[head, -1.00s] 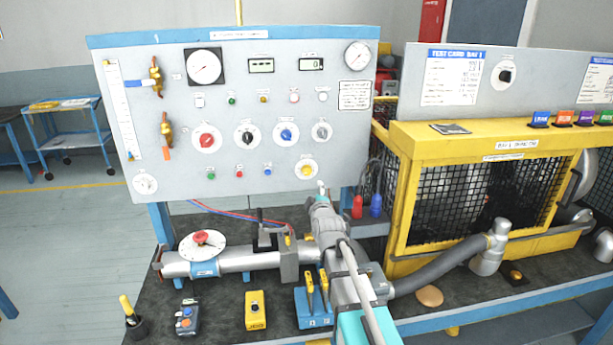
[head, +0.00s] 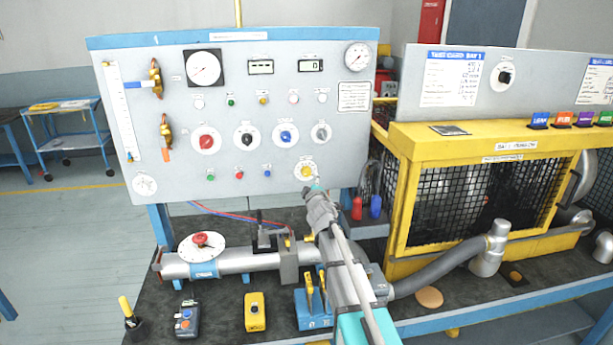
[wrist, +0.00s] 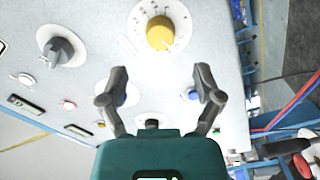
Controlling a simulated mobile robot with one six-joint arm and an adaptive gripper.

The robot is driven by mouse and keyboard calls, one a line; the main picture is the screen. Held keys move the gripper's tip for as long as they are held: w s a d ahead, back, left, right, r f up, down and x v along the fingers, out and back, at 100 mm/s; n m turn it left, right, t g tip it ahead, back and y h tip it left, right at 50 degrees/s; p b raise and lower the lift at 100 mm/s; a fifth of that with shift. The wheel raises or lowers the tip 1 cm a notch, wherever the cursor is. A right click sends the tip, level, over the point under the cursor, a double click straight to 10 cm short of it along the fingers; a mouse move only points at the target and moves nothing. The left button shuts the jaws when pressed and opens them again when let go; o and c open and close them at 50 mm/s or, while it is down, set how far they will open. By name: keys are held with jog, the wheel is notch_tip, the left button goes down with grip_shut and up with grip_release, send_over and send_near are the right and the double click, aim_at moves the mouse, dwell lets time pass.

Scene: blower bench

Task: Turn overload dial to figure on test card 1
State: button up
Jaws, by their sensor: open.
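The yellow dial (head: 305,169) sits at the lower right of the grey panel; its label is too small to read, so I cannot confirm that it is the overload dial. In the wrist view the yellow knob (wrist: 160,32) stands on a white scale disc, beyond the fingertips. My gripper (wrist: 161,72) is open and empty, its two fingers spread and apart from the knob. In the head view my gripper (head: 316,187) is just below and right of the yellow dial. The test card marked bay 1 (head: 452,78) hangs at right; its figures are unreadable here.
Red (head: 206,141), black (head: 247,135), blue (head: 286,135) and grey (head: 321,132) dials sit above the yellow one. The grey one is also left in the wrist view (wrist: 62,50). A pipe with a red-knobbed disc (head: 202,246) lies below. A yellow mesh cage (head: 400,205) stands right.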

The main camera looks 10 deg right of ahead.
aim_at(307, 173)
jog(key=shift+w, duration=3.4)
jog(key=c, duration=1)
jog(key=shift+a, duration=0.1)
jog(key=shift+c, duration=0.7)
